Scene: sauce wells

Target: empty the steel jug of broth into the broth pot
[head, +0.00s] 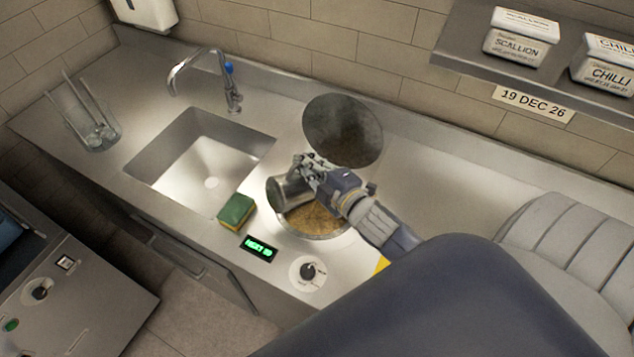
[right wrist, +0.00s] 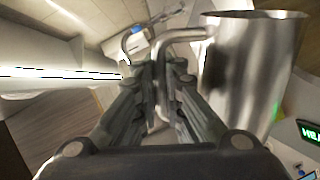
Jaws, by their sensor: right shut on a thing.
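The steel jug (head: 287,193) is in my right gripper (head: 308,166), tipped well over on its side above the broth pot. In the right wrist view, the fingers (right wrist: 160,78) are closed on the handle beside the shiny jug body (right wrist: 250,75). The inside of the jug is hidden, and I see no clear stream from it. The broth pot (head: 299,235) is a round well sunk in the counter, with brownish-yellow broth (head: 314,221) in it. Its round steel lid (head: 343,130) stands open behind. My left gripper is not in view.
A sink (head: 200,165) with a tap (head: 232,95) lies left of the pot. A green-yellow sponge (head: 236,211), a green-lit display (head: 259,248) and a dial (head: 307,272) sit along the front. A glass holder (head: 92,130) stands far left. A shelf with labelled tubs (head: 521,38) overhangs at upper right.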

